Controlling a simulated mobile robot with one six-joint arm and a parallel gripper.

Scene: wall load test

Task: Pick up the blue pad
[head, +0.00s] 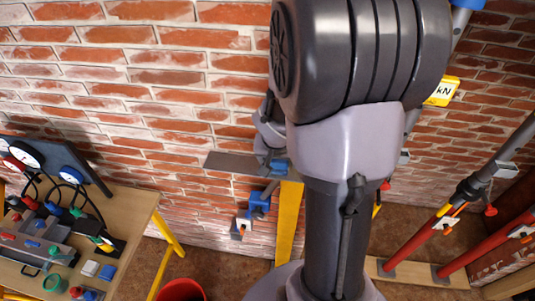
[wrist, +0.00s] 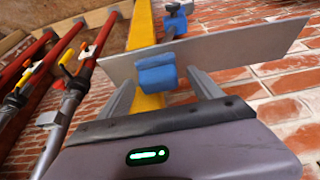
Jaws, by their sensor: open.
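My gripper (wrist: 160,88) is open in the wrist view, with one grey finger on each side of a blue block (wrist: 157,74). The block is in front of a long grey plate (wrist: 235,44); I cannot tell whether the fingers touch it. In the head view my gripper (head: 270,138) is at the wall by the grey plate (head: 231,164), partly hidden by my arm. A blue piece (head: 279,167) shows just below it. A small flat blue pad (head: 107,271) also lies on the table at lower left, beside a white pad (head: 89,268), far from my gripper.
A yellow post (head: 288,222) stands below the plate, with a blue clamp (head: 258,203) beside it. Red and grey props (head: 417,236) lean at the right. The wooden table (head: 137,215) holds gauges and fittings. A red bucket (head: 181,290) stands on the floor.

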